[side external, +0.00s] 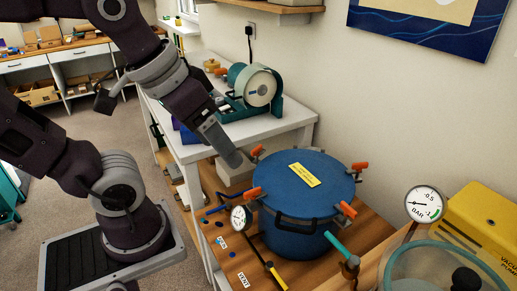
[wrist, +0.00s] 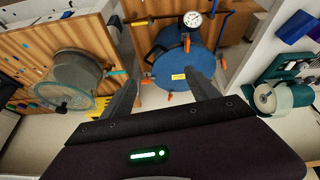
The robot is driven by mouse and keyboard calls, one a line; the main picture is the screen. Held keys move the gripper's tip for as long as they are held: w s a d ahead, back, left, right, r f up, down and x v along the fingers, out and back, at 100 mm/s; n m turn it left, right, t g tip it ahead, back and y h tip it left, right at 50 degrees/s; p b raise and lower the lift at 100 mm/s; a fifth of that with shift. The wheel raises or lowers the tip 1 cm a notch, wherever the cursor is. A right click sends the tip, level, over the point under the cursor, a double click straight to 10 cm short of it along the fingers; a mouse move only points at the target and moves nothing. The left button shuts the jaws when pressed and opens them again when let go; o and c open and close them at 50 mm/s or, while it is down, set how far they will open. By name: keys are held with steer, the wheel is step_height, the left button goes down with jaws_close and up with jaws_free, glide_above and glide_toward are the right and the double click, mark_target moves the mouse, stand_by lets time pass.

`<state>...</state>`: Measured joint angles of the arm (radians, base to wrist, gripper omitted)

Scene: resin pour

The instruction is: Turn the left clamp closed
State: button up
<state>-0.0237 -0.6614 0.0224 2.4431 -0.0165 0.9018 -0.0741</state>
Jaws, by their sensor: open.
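The blue pot (side external: 300,222) has a flat blue lid (side external: 292,180) with a yellow label, and it stands on the wooden bench. Several orange-handled clamps sit round its rim: front left (side external: 253,193), back left (side external: 257,151), front right (side external: 347,209) and back right (side external: 360,165). Whether each clamp is turned closed is too small to tell. My gripper (side external: 236,160) is above the back-left rim, apart from the pot as far as I can tell. In the wrist view my gripper (wrist: 163,77) has its fingers spread and nothing between them, with the lid (wrist: 184,66) beyond.
A pressure gauge (side external: 241,217) and a yellow-handled valve (side external: 274,270) are at the pot's front left. A clear-lidded vessel (side external: 440,268) and yellow vacuum pump (side external: 484,225) stand at right. A white table (side external: 205,148) with a green machine (side external: 258,88) is behind.

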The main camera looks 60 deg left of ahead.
steer(key=w+a+n+g, duration=0.2)
steer(key=w+a+n, duration=0.4)
steer(key=w, duration=0.4)
steer(key=n+g, duration=0.3)
steer(key=n, duration=1.2)
glide_toward(257, 147)
steer(key=d, duration=0.1)
steer(key=f, duration=0.8)
steer(key=shift+a, duration=0.4)
steer(key=shift+f, duration=0.45)
steer(key=c, duration=1.4)
